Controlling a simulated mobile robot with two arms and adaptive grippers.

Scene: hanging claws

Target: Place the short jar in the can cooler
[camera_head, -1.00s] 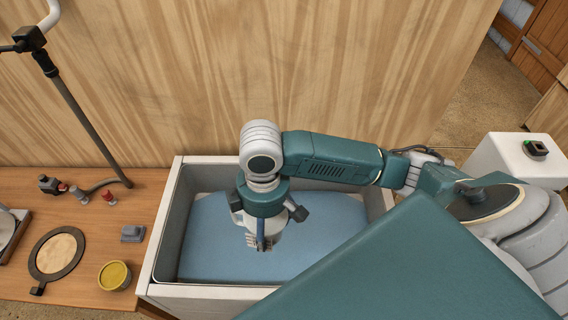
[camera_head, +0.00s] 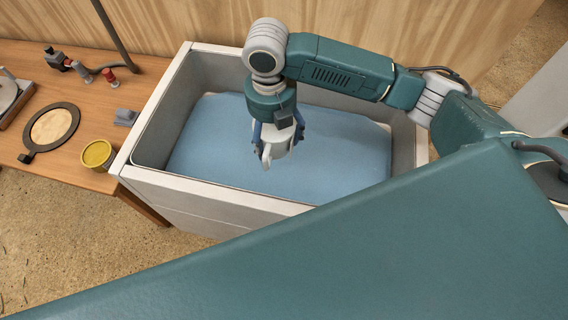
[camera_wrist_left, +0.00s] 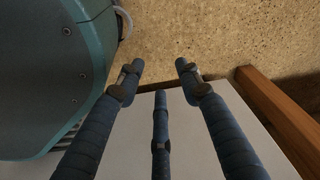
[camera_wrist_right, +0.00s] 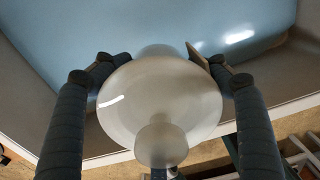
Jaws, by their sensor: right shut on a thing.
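The can cooler (camera_head: 205,208) is a large pale open box with a flat blue surface (camera_head: 340,155) inside, in the middle of the head view. My right gripper (camera_head: 275,142) points down over the blue surface, inside the box outline, and is shut on a pale, rounded jar (camera_head: 280,152). In the right wrist view this jar (camera_wrist_right: 160,100) is whitish and translucent with a narrower knob-like end, between the blue fingers. I cannot tell whether it touches the blue surface. My left gripper (camera_wrist_left: 160,75) has its fingers spread and empty, above a pale surface and the floor.
The wooden table (camera_head: 60,200) left of the cooler carries a yellow-topped round tin (camera_head: 97,155), a black-rimmed round disc (camera_head: 52,127), a small grey block (camera_head: 125,117) and small red-and-grey parts (camera_head: 108,75). A wooden wall (camera_head: 200,20) stands behind.

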